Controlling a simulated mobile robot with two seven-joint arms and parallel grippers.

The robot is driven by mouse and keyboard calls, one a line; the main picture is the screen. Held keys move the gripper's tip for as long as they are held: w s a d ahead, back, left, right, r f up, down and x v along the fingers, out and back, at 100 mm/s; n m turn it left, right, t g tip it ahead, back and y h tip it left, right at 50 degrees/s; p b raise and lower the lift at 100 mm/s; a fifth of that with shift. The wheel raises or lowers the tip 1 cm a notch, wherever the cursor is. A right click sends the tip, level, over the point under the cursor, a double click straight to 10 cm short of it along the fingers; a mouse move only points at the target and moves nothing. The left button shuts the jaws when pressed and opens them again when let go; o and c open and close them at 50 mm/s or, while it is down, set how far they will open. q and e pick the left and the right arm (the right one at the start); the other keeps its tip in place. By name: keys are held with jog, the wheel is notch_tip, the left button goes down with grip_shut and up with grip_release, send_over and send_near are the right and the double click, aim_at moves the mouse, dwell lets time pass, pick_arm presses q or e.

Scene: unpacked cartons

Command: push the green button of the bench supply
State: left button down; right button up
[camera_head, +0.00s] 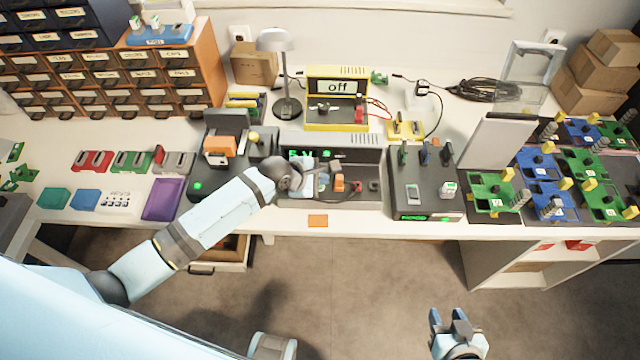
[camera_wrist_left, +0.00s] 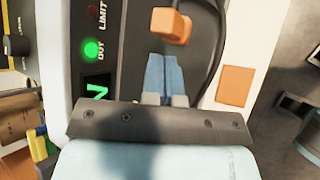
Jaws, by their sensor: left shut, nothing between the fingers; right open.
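The bench supply (camera_head: 362,157) is the grey box at the middle of the bench, with a green display partly behind my left arm. In the left wrist view its dark panel (camera_wrist_left: 120,60) shows a lit green round spot marked OUT (camera_wrist_left: 92,50), a dim red one marked LIMIT (camera_wrist_left: 92,12), green digits and an orange plug (camera_wrist_left: 170,25). My left gripper (camera_head: 312,172) is shut and empty over the panel front; its blue fingertips (camera_wrist_left: 165,62) lie below the orange plug. I cannot tell if they touch the panel or what they cover. My right gripper (camera_head: 448,318) is open, low over the floor.
A yellow meter (camera_head: 337,88) reading "off" stands behind the supply. A dark device (camera_head: 425,185) stands to its right, another with an orange block (camera_head: 219,146) to its left. An orange square (camera_head: 317,221) lies on the front edge of the bench (camera_head: 350,222).

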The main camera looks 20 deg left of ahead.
dwell(0.4)
pick_arm(q)
jog(key=shift+f+p, duration=0.3)
jog(key=shift+f, duration=0.1)
jog(key=shift+f, duration=0.15)
dwell(0.4)
jog(key=shift+r+p, duration=0.55)
jog(key=shift+p, duration=0.4)
notch_tip(320, 180, up, 6)
jog(key=p, duration=0.6)
jog(key=shift+p, duration=0.4)
